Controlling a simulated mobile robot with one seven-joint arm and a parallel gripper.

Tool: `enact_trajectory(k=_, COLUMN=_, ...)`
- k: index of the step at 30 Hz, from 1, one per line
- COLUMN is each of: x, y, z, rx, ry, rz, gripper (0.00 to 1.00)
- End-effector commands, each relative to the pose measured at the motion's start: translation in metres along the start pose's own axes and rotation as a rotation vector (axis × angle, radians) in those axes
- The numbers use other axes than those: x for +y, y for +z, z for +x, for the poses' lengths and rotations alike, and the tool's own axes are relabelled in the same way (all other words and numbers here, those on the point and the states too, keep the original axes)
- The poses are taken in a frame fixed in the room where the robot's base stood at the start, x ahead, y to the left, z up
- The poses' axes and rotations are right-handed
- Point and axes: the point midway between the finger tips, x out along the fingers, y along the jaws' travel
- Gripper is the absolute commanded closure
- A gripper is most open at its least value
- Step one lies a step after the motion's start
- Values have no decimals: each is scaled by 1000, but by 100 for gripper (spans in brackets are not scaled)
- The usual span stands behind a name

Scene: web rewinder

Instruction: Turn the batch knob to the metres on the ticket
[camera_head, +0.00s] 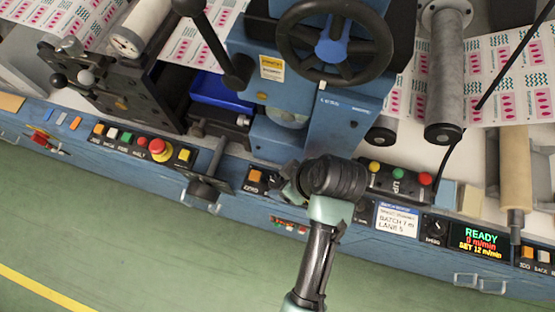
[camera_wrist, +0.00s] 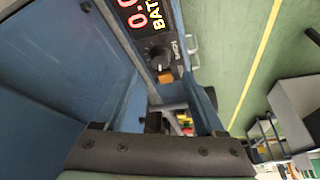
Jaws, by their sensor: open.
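The ticket (camera_head: 397,219) on the machine front reads "BATCH 7 m" and "LANE 5". In the wrist view a round black knob (camera_wrist: 158,58) with a pale pointer mark sits beside a display (camera_wrist: 140,12) showing "0.0" in red and "BAT" in yellow, cut off by the frame edge. My gripper (camera_head: 287,184) hangs over the front panel, just right of an orange button (camera_head: 255,176); it largely hides the batch panel. In the wrist view my gripper (camera_wrist: 170,100) is open, with the knob ahead of it, apart from its jaws.
A speed knob (camera_head: 437,227) and a display (camera_head: 479,241) reading "READY", "0 m/min" and "SET 12 m/min" are to the right. A red, green and yellow button box (camera_head: 398,183) is close beside my arm. A red stop button (camera_head: 159,148) is left. Green floor is clear in front.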

Motion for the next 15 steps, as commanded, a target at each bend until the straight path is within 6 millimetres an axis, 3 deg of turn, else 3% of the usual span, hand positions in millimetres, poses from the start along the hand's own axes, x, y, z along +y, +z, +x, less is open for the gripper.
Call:
enact_trajectory(k=6, x=-1, y=0, z=38, rx=0, ry=-3, rz=-1, gripper=28)
enact_trajectory(k=15, x=0, y=0, z=55, rx=0, ry=1, rz=-1, gripper=28)
